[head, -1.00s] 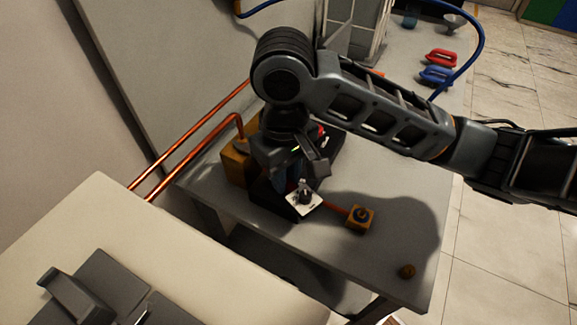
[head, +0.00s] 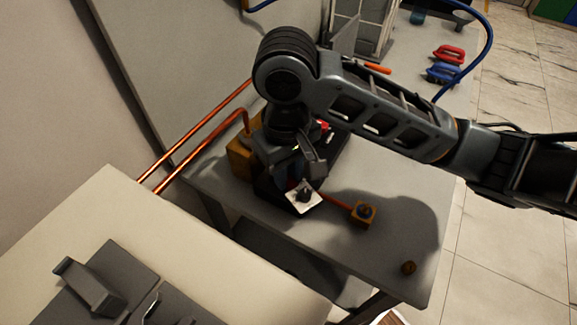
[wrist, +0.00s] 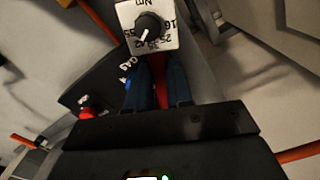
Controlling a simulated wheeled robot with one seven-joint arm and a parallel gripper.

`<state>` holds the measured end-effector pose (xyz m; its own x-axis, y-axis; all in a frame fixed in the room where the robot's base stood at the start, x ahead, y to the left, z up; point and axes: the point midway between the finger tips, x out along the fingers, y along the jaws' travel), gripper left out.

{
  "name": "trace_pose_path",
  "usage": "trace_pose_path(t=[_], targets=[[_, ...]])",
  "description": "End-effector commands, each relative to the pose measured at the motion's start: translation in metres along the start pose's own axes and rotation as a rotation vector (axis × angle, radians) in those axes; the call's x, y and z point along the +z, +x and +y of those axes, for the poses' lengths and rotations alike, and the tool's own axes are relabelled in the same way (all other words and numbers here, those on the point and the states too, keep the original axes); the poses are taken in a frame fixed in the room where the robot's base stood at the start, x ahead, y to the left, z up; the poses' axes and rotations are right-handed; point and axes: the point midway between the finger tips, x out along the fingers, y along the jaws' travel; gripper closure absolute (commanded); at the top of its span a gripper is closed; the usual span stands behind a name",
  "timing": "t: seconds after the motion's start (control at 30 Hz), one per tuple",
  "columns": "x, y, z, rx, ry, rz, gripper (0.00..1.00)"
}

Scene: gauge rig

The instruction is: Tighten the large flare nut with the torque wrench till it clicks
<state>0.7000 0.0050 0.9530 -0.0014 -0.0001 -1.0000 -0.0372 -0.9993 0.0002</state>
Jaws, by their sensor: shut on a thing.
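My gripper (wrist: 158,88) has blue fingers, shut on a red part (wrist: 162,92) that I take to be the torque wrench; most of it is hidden. A white dial plate (wrist: 168,44) marked Nm, with a black pointer knob (wrist: 149,26), sits just beyond the fingertips. The plate also shows in the head view (head: 292,203), below my gripper (head: 291,182). A brass block (head: 239,160) meets a copper pipe (head: 213,124) behind my gripper. A smaller orange block (head: 363,213) with a dark round top stands to the right. I cannot make out the large flare nut.
A red-handled item (head: 449,53) and a blue one (head: 443,73) lie at the back right. A cream table (head: 215,265) stands front left. In the wrist view, a red knob (wrist: 87,113) is left of the fingers.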

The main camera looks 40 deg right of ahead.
Motion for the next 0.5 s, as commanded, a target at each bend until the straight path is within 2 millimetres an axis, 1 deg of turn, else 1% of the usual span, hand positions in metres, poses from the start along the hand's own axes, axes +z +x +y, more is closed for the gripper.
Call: trace_pose_path(t=[0.5], targets=[[0.0007, -0.0008, -0.0075, -0.002, 0.044, -0.002, 1.00]])
